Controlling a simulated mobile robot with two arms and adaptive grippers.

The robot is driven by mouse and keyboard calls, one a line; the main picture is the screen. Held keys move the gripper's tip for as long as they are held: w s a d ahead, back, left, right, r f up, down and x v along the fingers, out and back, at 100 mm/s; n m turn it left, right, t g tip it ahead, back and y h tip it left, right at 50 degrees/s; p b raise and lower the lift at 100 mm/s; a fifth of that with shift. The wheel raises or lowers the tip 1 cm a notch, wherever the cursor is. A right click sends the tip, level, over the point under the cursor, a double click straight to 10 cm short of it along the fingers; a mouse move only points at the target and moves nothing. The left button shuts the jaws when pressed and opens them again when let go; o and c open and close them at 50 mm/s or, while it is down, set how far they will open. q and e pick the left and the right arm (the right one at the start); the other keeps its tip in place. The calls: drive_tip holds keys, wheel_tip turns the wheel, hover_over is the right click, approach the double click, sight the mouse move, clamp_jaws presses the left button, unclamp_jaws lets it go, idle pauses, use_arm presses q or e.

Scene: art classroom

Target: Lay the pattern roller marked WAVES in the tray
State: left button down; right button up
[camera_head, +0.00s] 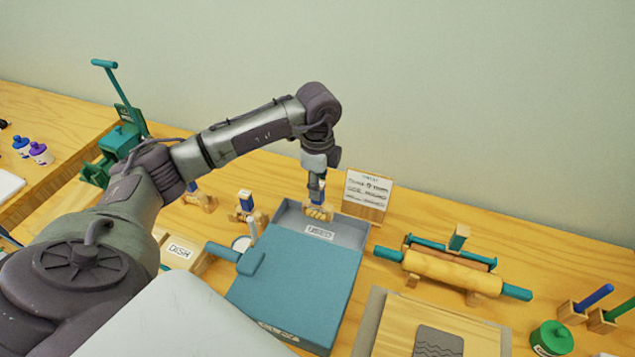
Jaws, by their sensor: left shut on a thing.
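My left gripper (317,194) points down at the back end of the tray and is shut on a small pale, ridged pattern roller (319,213). The roller is at the open grey back part of the tray (352,231); I cannot tell whether it touches the tray floor. Its marking is too small to read. A label that seems to read USED lies just in front of it. A flat teal surface (295,275) covers the front part of the tray. My right gripper is not in view.
A large rolling pin (452,271) on supports is to the right, with a wooden board (395,325) and green jar (552,338) nearer. A teal press (122,140) stands far left.

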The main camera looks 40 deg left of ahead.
sight(318, 209)
use_arm(q)
drive_tip(key=shift+f+b, duration=2.5)
drive_tip(key=shift+f, duration=1.65)
drive_tip(key=c, duration=0.8)
unclamp_jaws()
drive_tip(key=shift+c, duration=0.2)
drive_tip(key=o, duration=0.4)
wheel_tip(318, 209, up, 10)
drive_tip(key=p, duration=0.7)
drive_tip(key=shift+r+p, duration=0.1)
drive_tip(key=shift+p, duration=0.3)
